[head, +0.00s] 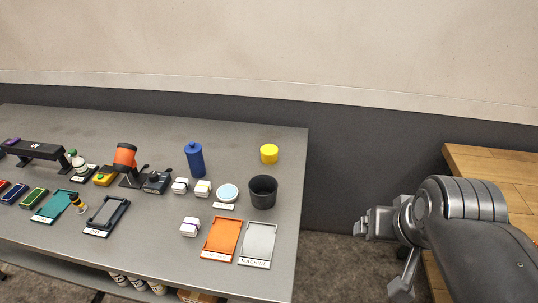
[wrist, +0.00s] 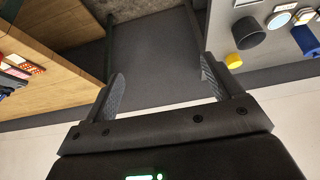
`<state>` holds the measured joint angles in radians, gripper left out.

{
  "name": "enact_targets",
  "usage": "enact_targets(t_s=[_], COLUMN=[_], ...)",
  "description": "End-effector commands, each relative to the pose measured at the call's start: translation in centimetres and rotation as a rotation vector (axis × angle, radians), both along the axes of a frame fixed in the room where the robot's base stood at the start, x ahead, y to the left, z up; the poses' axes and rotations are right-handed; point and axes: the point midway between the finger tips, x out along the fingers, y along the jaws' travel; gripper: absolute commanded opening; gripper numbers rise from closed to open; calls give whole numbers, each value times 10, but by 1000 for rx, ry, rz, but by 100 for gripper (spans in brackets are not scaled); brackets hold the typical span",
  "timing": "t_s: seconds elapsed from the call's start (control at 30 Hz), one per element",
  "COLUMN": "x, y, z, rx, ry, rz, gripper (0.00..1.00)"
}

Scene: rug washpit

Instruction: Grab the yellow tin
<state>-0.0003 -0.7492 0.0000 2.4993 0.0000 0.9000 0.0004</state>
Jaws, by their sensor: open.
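The yellow tin (head: 269,154) is a short round cylinder standing near the back right corner of the grey table (head: 165,130). It also shows in the wrist view (wrist: 233,61), at the table's edge, just beyond the right-hand fingertip. My gripper (wrist: 160,80) is open and empty. In the head view my gripper (head: 377,252) is off the table, to the right of its right edge and well apart from the tin. Nothing hides the tin in the head view.
A black cup (head: 262,192) stands in front of the tin, and a blue bottle (head: 195,160) stands to its left. Orange (head: 221,238) and white (head: 258,242) trays lie at the front. A wooden surface (head: 490,165) is at right. A wall runs behind the table.

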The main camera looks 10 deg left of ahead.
Motion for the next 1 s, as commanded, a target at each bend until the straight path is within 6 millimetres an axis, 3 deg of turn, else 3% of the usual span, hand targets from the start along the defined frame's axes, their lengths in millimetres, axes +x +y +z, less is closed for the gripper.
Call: enact_targets(t_s=[0.17,0.57,0.77,1.0], x=[19,142,208,283], y=[4,40,70,117], z=[9,35,31,7], rx=[7,39,46,43], ry=[8,46,63,81], rz=[5,10,11,15], gripper=[84,84,84,84])
